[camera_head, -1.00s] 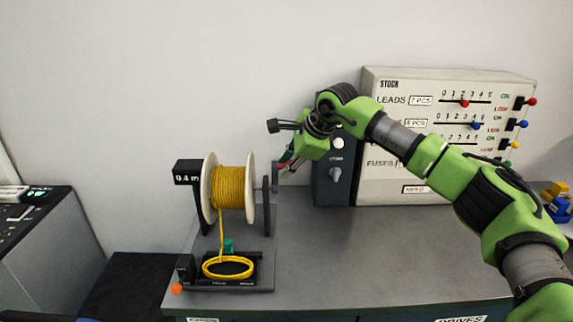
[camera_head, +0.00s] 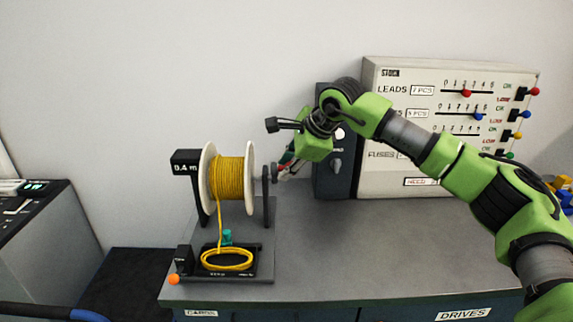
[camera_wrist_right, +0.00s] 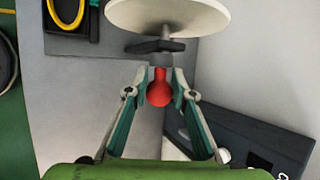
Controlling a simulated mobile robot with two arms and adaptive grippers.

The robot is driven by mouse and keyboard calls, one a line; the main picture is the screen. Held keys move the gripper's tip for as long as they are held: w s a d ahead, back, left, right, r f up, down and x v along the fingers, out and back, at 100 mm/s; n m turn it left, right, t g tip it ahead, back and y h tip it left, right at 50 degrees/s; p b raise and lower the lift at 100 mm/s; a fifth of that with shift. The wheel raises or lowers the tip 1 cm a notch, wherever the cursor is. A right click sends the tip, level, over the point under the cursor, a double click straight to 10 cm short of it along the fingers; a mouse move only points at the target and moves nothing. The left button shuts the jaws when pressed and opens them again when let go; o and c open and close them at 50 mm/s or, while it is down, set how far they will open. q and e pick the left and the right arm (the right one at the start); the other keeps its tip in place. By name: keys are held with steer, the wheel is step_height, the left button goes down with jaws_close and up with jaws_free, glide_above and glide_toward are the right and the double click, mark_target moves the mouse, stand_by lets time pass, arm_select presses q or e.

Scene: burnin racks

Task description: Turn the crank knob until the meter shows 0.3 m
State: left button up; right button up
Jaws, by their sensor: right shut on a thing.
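The meter (camera_head: 186,169) is a black box at the upper left of the spool stand and reads 0.4 m. A white-flanged spool (camera_head: 249,180) holds yellow cable (camera_head: 229,178), which runs down to a coil in the tray. The red crank knob (camera_wrist_right: 159,92) is between the fingers of my right gripper (camera_wrist_right: 160,84), which is shut on it. In the head view my right gripper (camera_head: 284,166) is at the right side of the spool stand, and its fingers largely hide the knob. The dark crank arm (camera_wrist_right: 155,46) lies just beyond the knob. My left gripper is not in view.
A dark box with knobs (camera_head: 336,183) stands close behind my right gripper. A beige STOCK panel (camera_head: 385,181) with sliders stands at the back right. The coil tray (camera_head: 265,271) sits in front of the spool. The grey bench top (camera_head: 390,240) is clear at front right.

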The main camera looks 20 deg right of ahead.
steer(key=shift+s+d+f, duration=0.1)
steer(key=shift+s+f, duration=0.25)
steer(key=shift+f, duration=0.25)
steer(key=shift+b, duration=0.3)
steer(key=shift+s+f+b, duration=0.6)
steer(key=shift+f+b, duration=0.35)
steer(key=shift+b, duration=0.2)
